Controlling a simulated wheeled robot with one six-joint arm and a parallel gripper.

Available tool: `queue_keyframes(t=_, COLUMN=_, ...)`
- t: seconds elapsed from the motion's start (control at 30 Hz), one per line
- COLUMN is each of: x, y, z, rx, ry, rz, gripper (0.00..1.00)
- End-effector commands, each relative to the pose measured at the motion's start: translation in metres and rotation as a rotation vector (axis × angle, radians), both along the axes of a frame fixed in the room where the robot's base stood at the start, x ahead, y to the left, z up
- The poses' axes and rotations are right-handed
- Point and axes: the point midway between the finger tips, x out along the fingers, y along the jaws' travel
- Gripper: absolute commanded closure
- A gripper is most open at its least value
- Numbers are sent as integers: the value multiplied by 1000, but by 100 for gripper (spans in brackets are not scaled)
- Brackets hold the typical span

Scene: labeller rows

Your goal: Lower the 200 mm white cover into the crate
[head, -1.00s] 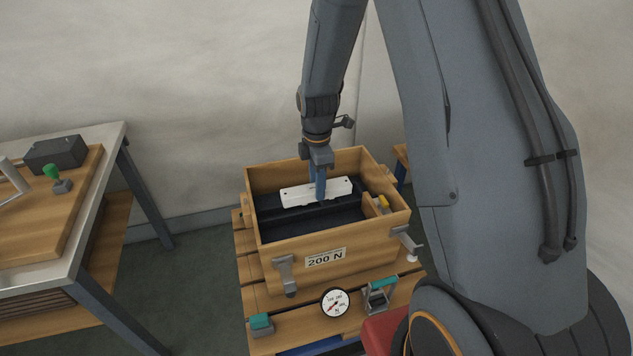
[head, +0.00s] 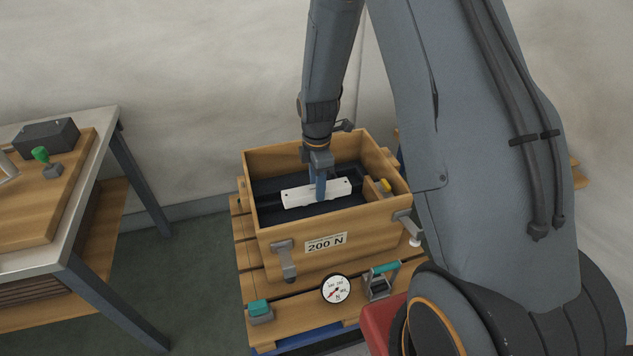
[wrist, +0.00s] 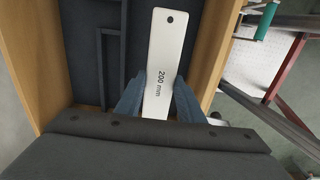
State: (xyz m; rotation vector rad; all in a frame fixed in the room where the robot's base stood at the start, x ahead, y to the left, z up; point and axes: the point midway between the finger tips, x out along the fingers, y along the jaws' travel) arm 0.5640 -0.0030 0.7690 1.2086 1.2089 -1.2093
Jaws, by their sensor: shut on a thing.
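The white cover (head: 335,189) is a long flat bar with a hole near each end. In the wrist view the cover (wrist: 168,60) reads "200 mm". My gripper (head: 320,192) is shut on the cover near its middle, with one blue finger on each side in the wrist view (wrist: 158,98). The wooden crate (head: 377,224), labelled "200 N", is lined with dark foam (head: 275,216). The cover is inside the crate's outline, below the top of the rear wall. Whether it touches the foam cannot be told.
The crate stands on a wooden pallet (head: 300,322) with a round dial (head: 336,290), a teal-handled clamp (head: 380,281) and a teal block (head: 260,310) in front. A metal-edged workbench (head: 75,215) is at left.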

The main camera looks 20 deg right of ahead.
Motion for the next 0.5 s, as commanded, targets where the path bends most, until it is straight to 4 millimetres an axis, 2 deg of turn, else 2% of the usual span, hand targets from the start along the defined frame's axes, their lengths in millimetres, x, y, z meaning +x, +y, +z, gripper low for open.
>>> queue_keyframes(t=0.5, x=0, y=0, z=-39, rx=0, ry=1, rz=0, gripper=92)
